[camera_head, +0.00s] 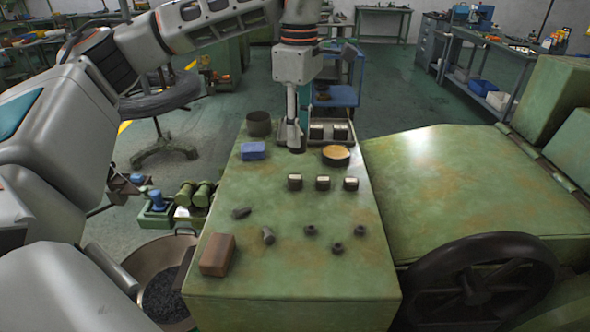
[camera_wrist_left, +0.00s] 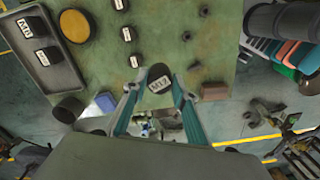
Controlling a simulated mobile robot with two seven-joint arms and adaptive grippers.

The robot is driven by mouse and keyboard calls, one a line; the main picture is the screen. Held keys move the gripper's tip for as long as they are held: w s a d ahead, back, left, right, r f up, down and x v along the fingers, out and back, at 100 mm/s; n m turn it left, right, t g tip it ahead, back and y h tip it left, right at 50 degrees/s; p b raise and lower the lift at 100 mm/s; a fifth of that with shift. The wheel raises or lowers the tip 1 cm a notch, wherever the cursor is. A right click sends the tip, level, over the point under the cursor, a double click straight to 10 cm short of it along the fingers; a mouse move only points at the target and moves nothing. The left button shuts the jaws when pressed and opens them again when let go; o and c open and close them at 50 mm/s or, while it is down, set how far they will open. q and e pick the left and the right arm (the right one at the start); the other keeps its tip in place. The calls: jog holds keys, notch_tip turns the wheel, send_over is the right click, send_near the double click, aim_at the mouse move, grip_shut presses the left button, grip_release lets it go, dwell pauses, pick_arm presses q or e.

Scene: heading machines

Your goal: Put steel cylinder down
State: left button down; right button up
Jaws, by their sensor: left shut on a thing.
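My left gripper (camera_head: 296,147) comes down over the far part of the green bench top, beside the tray. In the left wrist view its two teal fingers (camera_wrist_left: 160,100) close around a dark steel cylinder (camera_wrist_left: 160,78) with a white label on its end. In the head view the gripper mostly hides it; how high it is above the bench I cannot tell. A grey tray (camera_wrist_left: 62,82) holds two dark labelled cylinders, one (camera_head: 316,131) and another (camera_head: 340,131). Three more labelled pieces stand in a row on the bench, the middle one (camera_head: 322,183). My right gripper is not in view.
On the green bench (camera_head: 290,275) are a blue block (camera_head: 252,150), a dark cup (camera_head: 259,123), a yellow-topped round tin (camera_head: 336,155), a brown block (camera_head: 217,255) and small dark parts (camera_head: 337,248). A handwheel (camera_head: 475,280) stands at the right. Bench space around the row is clear.

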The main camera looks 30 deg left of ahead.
pick_arm(q)
jog(key=w+a+r+n+p, duration=0.1)
jog(key=w+a+r+n, duration=0.2)
jog(key=n, duration=1)
send_over(283, 193)
notch_tip(283, 193, down, 19)
jog(key=shift+f+p, duration=0.1)
jog(key=shift+p, duration=0.25)
jog(key=c, duration=1.8)
grip_release()
jog(key=shift+f, duration=0.1)
jog(key=shift+o, duration=0.9)
